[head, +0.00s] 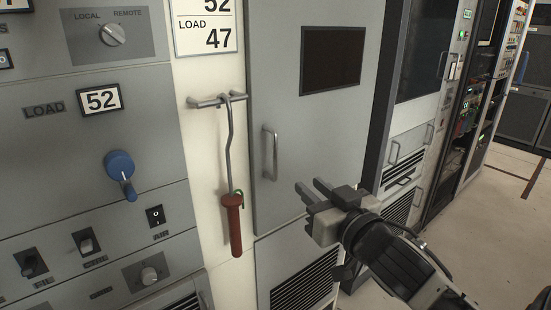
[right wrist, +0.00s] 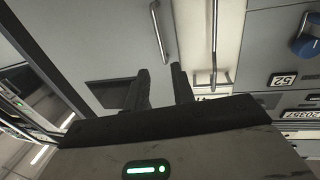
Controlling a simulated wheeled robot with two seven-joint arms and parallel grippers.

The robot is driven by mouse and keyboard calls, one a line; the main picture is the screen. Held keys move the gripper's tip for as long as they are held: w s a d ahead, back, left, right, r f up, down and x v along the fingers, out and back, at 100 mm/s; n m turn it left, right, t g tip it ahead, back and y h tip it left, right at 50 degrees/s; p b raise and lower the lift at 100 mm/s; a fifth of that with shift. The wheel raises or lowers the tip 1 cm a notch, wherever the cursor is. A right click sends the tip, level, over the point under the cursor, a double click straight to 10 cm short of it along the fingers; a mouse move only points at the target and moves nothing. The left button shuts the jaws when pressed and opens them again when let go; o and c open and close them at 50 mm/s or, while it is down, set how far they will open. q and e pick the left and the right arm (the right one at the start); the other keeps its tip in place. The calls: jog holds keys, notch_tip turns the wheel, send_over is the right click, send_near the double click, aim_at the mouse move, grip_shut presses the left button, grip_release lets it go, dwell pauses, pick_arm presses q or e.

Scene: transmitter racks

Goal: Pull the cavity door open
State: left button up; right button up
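The cavity door (head: 290,200) is a tall grey panel with a dark window near its top, and it looks closed. Its vertical metal handle (head: 270,153) is on the door's left side, and the handle also shows in the right wrist view (right wrist: 159,32). My right gripper (head: 313,189) is in front of the door, to the right of the handle and a little below it. Its fingers are apart with nothing between them, as the right wrist view (right wrist: 160,85) also shows. The gripper does not touch the handle. My left gripper is not in view.
A hooked rod with a red grip (head: 233,225) hangs from a bracket (head: 217,101) on the white strip left of the door. A grey control panel (head: 60,145) with a blue knob (head: 120,166) is further left. More racks stand at right, beside open floor (head: 490,215).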

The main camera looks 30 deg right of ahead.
jog(key=b, duration=0.8)
send_near(276, 158)
jog(key=w, duration=0.4)
jog(key=w+d, duration=0.1)
jog(key=w, duration=0.5)
jog(key=shift+w+d+p, duration=0.2)
jog(key=shift+p, duration=0.1)
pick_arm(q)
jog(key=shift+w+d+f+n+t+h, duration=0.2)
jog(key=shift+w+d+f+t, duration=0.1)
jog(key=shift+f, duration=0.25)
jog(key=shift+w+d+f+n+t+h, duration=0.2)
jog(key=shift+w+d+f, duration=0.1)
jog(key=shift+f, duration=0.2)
pick_arm(e)
grip_shut()
